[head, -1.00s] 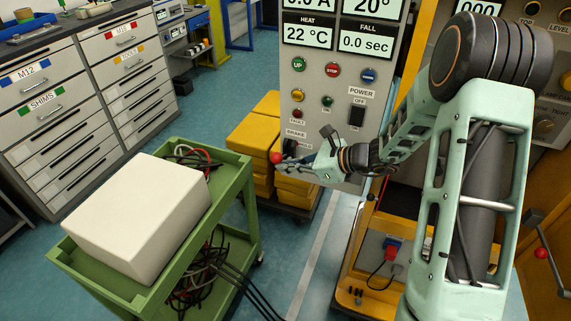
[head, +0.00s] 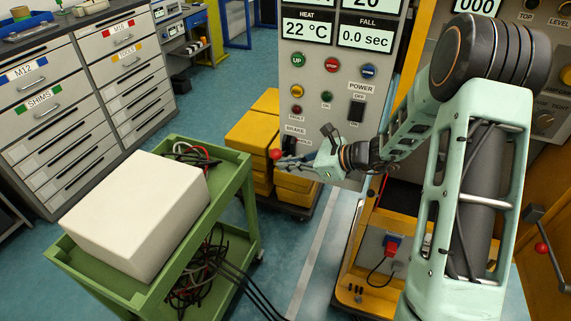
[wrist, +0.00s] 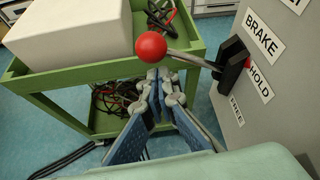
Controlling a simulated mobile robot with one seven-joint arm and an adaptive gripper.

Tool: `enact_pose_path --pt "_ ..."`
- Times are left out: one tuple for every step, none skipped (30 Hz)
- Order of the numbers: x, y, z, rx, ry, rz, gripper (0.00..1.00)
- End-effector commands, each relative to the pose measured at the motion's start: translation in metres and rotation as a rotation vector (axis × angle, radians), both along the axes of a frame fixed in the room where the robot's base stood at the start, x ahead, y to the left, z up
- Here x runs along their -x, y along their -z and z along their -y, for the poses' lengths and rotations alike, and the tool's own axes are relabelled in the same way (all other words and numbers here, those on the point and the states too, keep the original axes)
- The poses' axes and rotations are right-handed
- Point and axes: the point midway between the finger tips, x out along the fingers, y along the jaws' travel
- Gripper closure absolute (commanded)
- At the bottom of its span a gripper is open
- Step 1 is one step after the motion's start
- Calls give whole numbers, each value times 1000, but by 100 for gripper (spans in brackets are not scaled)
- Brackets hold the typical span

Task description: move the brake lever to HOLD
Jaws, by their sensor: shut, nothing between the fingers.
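The brake lever has a red ball knob (wrist: 150,46) on a metal shaft that leaves a black mount (wrist: 232,65) on the grey panel. In the head view the red knob (head: 275,154) stands out to the left of the panel. The HOLD label (wrist: 260,80) is beside the mount, and the FREE label (wrist: 237,110) is lower down. The shaft looks nearer HOLD, but I cannot tell if it is fully there. My gripper (wrist: 163,82) is shut and empty, its fingertips just below the shaft in the wrist view. Contact is unclear. It also shows in the head view (head: 292,162).
A green cart (head: 235,185) with a white box (head: 135,213) and cables stands left of my gripper. Yellow blocks (head: 250,135) stand behind the lever. The grey panel (head: 320,88) carries buttons and a power switch (head: 356,112).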

Motion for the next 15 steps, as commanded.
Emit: enact_pose_path --pt "0 16 3 1 1 -4 100" --pt "-1 21 5 1 1 -4 100" --pt "-1 28 7 1 1 -5 100" --pt "-2 33 8 2 1 -6 100" --pt "-2 32 12 3 2 -4 100" --pt "2 18 24 5 4 -1 100" --pt "5 13 30 6 4 0 100" --pt "7 10 36 5 4 -1 100" --pt "10 5 44 5 5 -2 100" --pt "13 2 49 6 4 -2 100" --pt "16 -1 54 5 4 -3 100" --pt "18 -4 61 6 3 -3 100" --pt "20 -7 65 5 3 -3 100" --pt "22 -9 69 5 3 -4 100" --pt "24 -12 74 5 2 -5 100"
